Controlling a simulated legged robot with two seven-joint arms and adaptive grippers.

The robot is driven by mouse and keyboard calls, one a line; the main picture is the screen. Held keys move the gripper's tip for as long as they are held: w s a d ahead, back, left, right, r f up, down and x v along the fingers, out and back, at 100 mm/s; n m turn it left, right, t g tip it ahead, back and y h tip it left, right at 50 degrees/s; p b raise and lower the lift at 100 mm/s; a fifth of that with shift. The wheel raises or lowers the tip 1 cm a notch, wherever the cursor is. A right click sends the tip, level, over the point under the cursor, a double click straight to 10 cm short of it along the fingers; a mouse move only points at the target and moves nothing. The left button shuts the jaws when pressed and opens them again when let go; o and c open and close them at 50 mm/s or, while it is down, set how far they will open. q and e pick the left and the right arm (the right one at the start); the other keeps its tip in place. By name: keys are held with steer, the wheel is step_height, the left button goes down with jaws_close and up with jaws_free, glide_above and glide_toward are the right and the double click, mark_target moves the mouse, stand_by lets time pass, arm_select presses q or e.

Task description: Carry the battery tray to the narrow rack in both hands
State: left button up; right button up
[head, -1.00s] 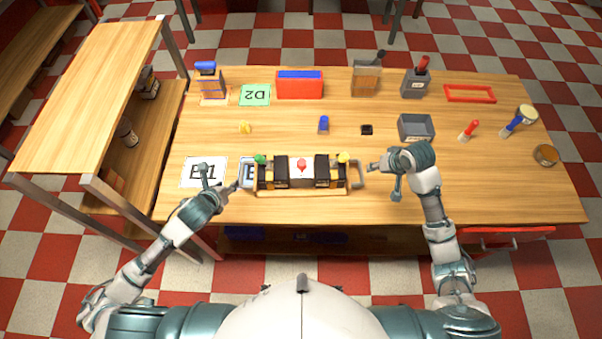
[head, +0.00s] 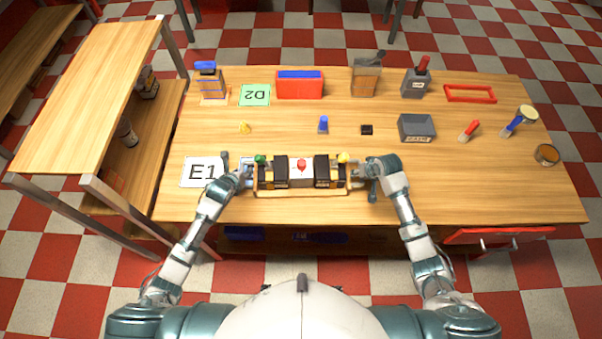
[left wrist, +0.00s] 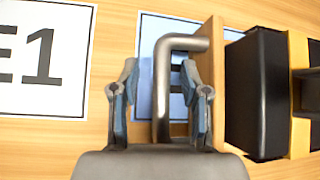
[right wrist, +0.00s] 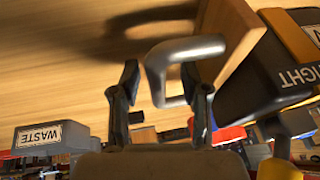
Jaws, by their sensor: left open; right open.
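The battery tray (head: 300,192) is a wooden tray on the near part of the table, holding black and yellow batteries (head: 281,172) and a white middle block with a red knob (head: 301,164). It has a grey bar handle at each end. My left gripper (head: 243,175) is open at the tray's left end; in the left wrist view its fingers (left wrist: 163,95) stand on either side of the left handle (left wrist: 162,85). My right gripper (head: 359,172) is open at the right end; in the right wrist view its fingers (right wrist: 160,90) stand on either side of the right handle (right wrist: 180,52).
A wooden rack (head: 88,75) stands left of the table. A white E1 card (head: 200,172) lies beside my left gripper. A green D2 card (head: 255,95), a red bin (head: 300,86), a grey waste box (head: 416,128) and small objects stand farther back. The right front table area is clear.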

arm_select(q)
steer(key=shift+d, duration=0.15)
jaws_close()
arm_select(e)
steer(key=shift+d, duration=0.15)
jaws_close()
arm_select(q)
steer(key=shift+w+r, duration=0.1)
steer(key=shift+r, duration=0.15)
arm_select(e)
steer(key=shift+r, duration=0.15)
